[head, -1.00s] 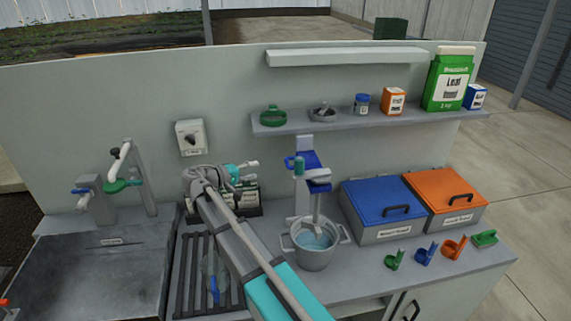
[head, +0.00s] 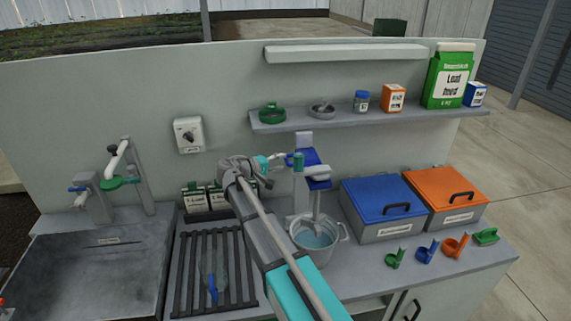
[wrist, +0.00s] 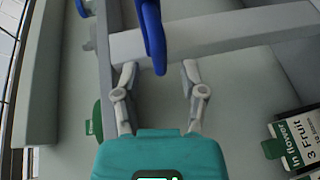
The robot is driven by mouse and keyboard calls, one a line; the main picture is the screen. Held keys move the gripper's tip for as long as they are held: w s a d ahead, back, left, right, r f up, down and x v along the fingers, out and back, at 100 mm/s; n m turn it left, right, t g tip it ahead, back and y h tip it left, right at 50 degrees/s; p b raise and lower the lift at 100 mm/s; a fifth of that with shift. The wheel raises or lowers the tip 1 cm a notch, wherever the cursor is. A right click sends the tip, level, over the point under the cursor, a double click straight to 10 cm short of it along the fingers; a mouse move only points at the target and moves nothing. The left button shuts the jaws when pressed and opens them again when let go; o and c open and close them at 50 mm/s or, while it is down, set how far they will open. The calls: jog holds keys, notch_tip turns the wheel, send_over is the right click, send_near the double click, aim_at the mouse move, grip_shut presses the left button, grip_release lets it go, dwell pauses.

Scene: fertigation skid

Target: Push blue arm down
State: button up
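The grey mixer stand (head: 303,202) with its blue head (head: 314,170) is right of centre in the head view, above a metal pot (head: 318,243). The blue arm (wrist: 152,34) comes down from the top of the wrist view. Its rounded lower end lies between my fingertips in that picture; I cannot tell whether it touches them. In the head view the blue arm (head: 290,159) is small, at the left of the mixer head and partly hidden. My gripper (wrist: 159,76) is open and empty, with its fingers spread. In the head view my gripper (head: 277,160) is just left of the mixer.
A shelf (head: 350,119) with cartons and small items runs above the mixer. Blue (head: 382,201) and orange (head: 444,191) lidded bins stand to its right. A drain rack (head: 208,270) and a sink (head: 95,270) lie to the left. Labelled packs (wrist: 291,148) show at the wrist view's right.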

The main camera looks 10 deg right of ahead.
jog(key=shift+x, duration=1.5)
grip_shut()
